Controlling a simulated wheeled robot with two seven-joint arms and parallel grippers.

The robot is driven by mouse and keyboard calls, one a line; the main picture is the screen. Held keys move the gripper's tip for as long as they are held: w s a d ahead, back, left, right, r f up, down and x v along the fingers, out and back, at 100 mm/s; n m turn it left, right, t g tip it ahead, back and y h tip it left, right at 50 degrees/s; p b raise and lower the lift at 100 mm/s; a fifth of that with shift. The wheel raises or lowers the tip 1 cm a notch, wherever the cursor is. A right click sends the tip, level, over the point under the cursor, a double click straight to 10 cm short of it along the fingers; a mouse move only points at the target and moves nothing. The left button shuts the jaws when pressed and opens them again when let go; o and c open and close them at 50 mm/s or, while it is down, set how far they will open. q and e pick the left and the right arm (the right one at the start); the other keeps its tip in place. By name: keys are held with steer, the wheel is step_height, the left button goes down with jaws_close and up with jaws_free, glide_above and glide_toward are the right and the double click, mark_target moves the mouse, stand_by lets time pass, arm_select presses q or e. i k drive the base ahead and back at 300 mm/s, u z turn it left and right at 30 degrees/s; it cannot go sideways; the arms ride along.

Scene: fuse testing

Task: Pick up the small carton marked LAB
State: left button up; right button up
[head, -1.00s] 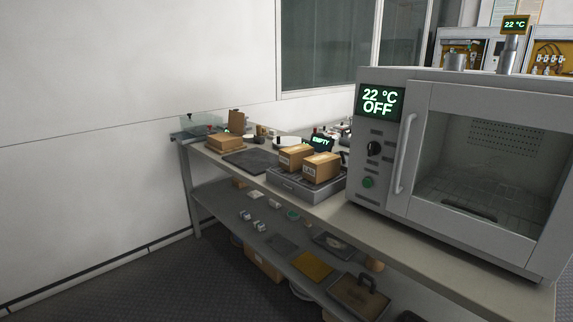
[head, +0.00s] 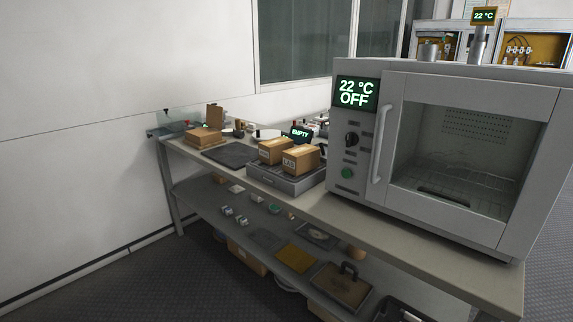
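The small carton marked LAB (head: 300,158) is a brown cardboard box. It sits on a grey tray-like platform (head: 284,183) on the bench, at its front right part. A second brown carton (head: 273,150) stands close beside it on the left, on the same platform; its marking is too small to read. Neither of my grippers shows in the head view.
A large oven (head: 435,150) reading 22 °C OFF stands right of the cartons on the bench (head: 400,245). A dark mat (head: 231,155) and another brown box (head: 204,137) lie to the left. A small EMPTY display (head: 300,134) stands behind the cartons. A lower shelf holds several items.

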mark_target(298, 160)
steer(key=u, duration=1.4)
steer(key=i, duration=0.65)
steer(key=z, duration=2.4)
